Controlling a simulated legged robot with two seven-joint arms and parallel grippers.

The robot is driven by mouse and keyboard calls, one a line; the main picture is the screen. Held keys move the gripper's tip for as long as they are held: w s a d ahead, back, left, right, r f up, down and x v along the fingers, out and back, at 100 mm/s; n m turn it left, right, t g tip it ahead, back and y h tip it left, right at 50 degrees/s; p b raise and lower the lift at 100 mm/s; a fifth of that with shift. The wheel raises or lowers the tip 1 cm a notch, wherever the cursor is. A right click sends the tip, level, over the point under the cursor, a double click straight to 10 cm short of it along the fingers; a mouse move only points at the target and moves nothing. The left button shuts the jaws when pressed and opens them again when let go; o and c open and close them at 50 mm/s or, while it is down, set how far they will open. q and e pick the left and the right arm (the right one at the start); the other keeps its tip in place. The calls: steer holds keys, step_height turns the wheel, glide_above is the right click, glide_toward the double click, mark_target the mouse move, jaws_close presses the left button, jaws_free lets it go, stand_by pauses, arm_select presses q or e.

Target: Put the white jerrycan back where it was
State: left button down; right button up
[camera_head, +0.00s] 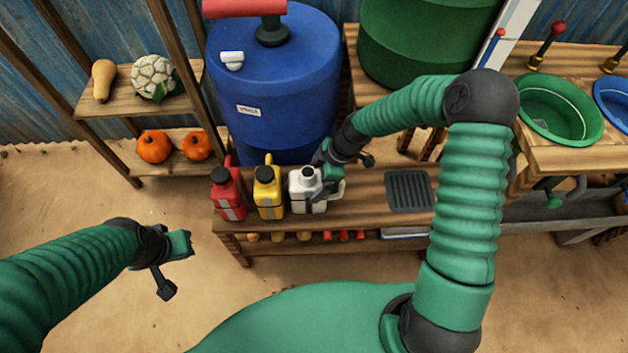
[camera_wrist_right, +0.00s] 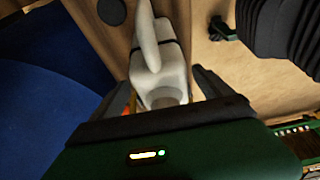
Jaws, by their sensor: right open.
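The white jerrycan (camera_head: 304,190) stands upright on the wooden bench (camera_head: 362,199), at the right end of a row with a yellow jerrycan (camera_head: 267,192) and a red jerrycan (camera_head: 228,196). My right gripper (camera_head: 329,176) is at the white jerrycan's upper right side. In the right wrist view the white jerrycan (camera_wrist_right: 160,70) lies between the two spread fingers of my right gripper (camera_wrist_right: 167,88), which is open. My left gripper (camera_head: 178,246) hangs over the sandy ground at the left, away from the bench. Whether its jaws are open or shut is unclear.
A blue barrel (camera_head: 280,85) stands behind the jerrycans. A dark drain grate (camera_head: 409,191) lies to the right of the white jerrycan. A shelf with pumpkins (camera_head: 154,146) and a cauliflower (camera_head: 153,77) is at the left. A green basin (camera_head: 556,105) is at the right.

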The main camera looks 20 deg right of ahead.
steer(key=p+v, duration=0.2)
steer(key=v, duration=0.7)
steer(key=shift+d+r, duration=0.25)
steer(key=shift+d, duration=0.05)
steer(key=shift+s+r, duration=0.15)
steer(key=shift+s, duration=0.2)
steer(key=s+r+m+t+h, duration=0.1)
steer(key=s+r+m+h, duration=0.3)
steer(key=s+m, duration=0.9)
steer(key=shift+d+r+m, duration=0.2)
steer(key=shift+r+m, duration=0.7)
steer(key=shift+a+r, duration=0.1)
steer(key=shift+a, duration=0.15)
steer(key=shift+d, duration=0.15)
